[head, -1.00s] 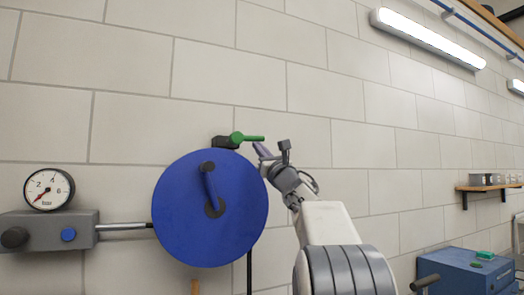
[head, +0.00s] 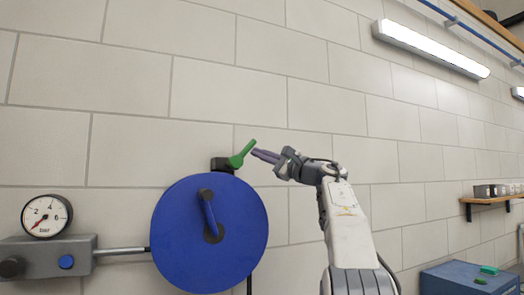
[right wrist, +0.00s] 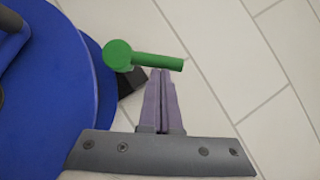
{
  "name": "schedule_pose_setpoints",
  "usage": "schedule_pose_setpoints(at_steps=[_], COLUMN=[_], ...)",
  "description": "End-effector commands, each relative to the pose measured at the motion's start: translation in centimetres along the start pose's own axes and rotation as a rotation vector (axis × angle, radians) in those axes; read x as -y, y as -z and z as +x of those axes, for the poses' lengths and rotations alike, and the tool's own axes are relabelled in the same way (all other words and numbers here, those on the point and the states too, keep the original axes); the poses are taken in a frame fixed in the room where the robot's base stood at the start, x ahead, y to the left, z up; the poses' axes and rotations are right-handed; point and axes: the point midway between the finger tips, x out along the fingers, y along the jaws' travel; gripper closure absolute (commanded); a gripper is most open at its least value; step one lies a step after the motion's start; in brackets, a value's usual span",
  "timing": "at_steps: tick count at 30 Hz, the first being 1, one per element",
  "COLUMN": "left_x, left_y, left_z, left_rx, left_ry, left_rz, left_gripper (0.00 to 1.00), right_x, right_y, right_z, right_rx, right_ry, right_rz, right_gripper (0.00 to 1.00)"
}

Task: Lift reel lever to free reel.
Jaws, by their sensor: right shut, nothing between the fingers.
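The blue reel (head: 180,240) is a large disc in front of the wall, with a blue crank handle (head: 207,210) on its face. The green reel lever (head: 243,153) sits on a black block (head: 220,164) at the reel's upper right edge. In the head view the lever is tilted, its free end pointing up and right. My right gripper (head: 255,152) is shut and empty, its purple fingertips close to the lever's right side. In the right wrist view the lever (right wrist: 150,60) lies just beyond the shut fingertips (right wrist: 163,72); I cannot tell whether they touch. My left gripper is not in view.
A pressure gauge (head: 46,216) stands on a grey box (head: 40,260) left of the reel, with a metal rod (head: 122,250) running to the reel. A shelf (head: 492,199) and a blue cabinet (head: 465,277) are at the right.

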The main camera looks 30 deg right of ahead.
Motion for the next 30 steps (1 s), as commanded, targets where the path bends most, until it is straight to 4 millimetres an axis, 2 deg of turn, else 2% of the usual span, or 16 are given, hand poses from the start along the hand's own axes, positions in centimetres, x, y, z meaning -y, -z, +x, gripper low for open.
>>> schedule_pose_setpoints(at_steps=[1,6,16,30], left_x=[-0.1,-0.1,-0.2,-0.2], left_y=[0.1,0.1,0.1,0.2], left_z=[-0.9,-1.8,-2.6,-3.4], left_rx=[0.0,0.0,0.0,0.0], left_ry=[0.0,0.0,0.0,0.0], left_rz=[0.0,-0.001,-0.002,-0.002], left_gripper=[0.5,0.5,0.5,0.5], right_x=[0.6,0.6,0.7,0.9], right_y=[-0.4,-0.8,-1.3,-1.9], right_z=[0.3,0.5,0.7,1.2], right_rx=[0.001,0.002,0.001,0.002], right_ry=[-0.018,-0.068,-0.124,-0.124], right_rz=[-0.029,-0.105,-0.191,-0.185], right_gripper=[1.0,1.0,1.0,1.0])
